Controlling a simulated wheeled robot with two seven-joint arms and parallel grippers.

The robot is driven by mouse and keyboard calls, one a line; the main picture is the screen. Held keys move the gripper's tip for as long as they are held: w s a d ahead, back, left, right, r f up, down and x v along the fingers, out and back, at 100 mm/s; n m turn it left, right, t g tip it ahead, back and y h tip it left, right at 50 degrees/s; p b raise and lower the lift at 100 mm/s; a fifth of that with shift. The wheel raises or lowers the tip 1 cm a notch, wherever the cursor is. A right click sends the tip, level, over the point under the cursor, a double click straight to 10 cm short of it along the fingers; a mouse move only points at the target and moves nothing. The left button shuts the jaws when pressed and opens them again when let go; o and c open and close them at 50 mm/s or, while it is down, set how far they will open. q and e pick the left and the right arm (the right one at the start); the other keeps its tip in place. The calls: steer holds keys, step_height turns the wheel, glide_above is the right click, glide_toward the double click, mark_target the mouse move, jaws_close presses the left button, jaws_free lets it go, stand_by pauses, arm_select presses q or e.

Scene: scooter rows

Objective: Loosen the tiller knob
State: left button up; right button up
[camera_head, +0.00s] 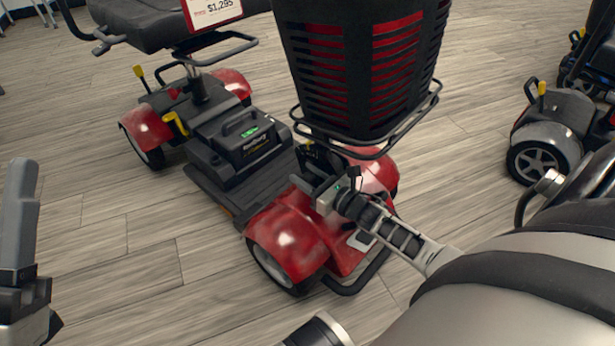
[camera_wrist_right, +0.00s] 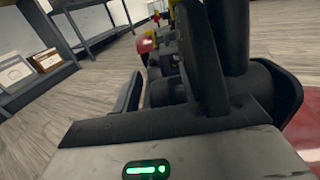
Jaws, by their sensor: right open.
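The red scooter (camera_head: 290,240) stands with its black basket (camera_head: 355,60) over the front end, on the tiller. My right gripper (camera_head: 312,182) is open at the tiller's lower part, just below the basket. In the right wrist view its two dark fingers (camera_wrist_right: 165,90) stand apart, with a black post (camera_wrist_right: 228,30) and a rounded black part (camera_wrist_right: 270,85) close to the right finger. I cannot make out the tiller knob for certain; the gripper and basket hide much of that area. My left gripper (camera_head: 22,250) is at the left edge, away from the scooter; its jaw gap is unclear.
The battery box (camera_head: 240,140) sits on the scooter's deck, with the seat (camera_head: 165,20) and a price sign (camera_head: 212,10) behind. Another scooter (camera_head: 550,135) stands at the right. A shelf (camera_wrist_right: 40,60) shows in the wrist view. The wooden floor (camera_head: 110,240) at left is clear.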

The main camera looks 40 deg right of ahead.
arm_select(q)
steer(key=shift+r, duration=0.1)
arm_select(e)
steer(key=shift+w, duration=0.1)
jaws_close()
arm_select(q)
steer(key=shift+r, duration=0.1)
